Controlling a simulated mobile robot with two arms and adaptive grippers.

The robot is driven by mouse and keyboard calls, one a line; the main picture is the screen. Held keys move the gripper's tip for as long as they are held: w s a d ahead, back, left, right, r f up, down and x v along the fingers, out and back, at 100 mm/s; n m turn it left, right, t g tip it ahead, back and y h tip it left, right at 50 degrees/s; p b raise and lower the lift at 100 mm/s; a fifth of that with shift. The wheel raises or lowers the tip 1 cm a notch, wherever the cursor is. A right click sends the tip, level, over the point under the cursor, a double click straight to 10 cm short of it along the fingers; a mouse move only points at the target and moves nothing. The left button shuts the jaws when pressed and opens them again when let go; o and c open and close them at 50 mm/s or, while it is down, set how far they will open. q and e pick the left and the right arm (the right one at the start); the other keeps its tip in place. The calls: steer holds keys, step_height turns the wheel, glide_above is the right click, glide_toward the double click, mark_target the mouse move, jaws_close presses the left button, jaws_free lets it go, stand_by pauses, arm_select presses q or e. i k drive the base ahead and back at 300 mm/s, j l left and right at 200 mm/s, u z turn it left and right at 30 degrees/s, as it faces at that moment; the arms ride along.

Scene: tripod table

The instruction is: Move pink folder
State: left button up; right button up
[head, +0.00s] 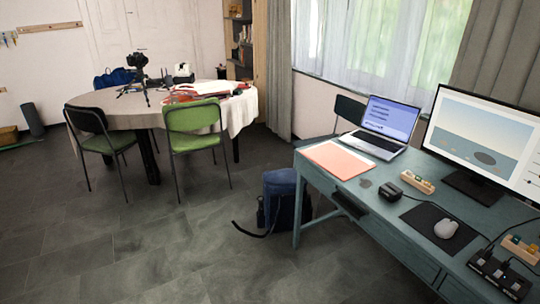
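The pink folder (341,160) lies flat near the left end of the teal desk (316,185), close to its front edge. An open laptop (384,129) stands just behind and to the right of it. Nothing is seen lying on the folder. Neither of my grippers shows in the head view.
A monitor (485,140), a mouse (446,228) on a dark pad and power strips share the desk. A blue backpack (281,200) stands on the floor by the desk's left end. A round table (130,112) with chairs stands at the back left. The floor in front is clear.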

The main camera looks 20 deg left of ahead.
mark_target(344, 164)
steer(key=u, duration=0.25)
steer(key=i+j+z, duration=0.1)
steer(key=z, duration=0.35)
steer(key=i+j+z, duration=0.2)
steer(key=z, duration=0.25)
steer(key=i+j+z, duration=0.1)
steer(key=z, duration=0.3)
steer(key=i+j+z, duration=0.2)
steer(key=j, duration=0.5)
steer(key=i+j+z, duration=0.15)
steer(key=j, duration=0.6)
steer(key=i+j+z, duration=0.2)
steer(key=j, duration=0.6)
steer(key=j+z, duration=0.15)
steer(key=j, duration=0.6)
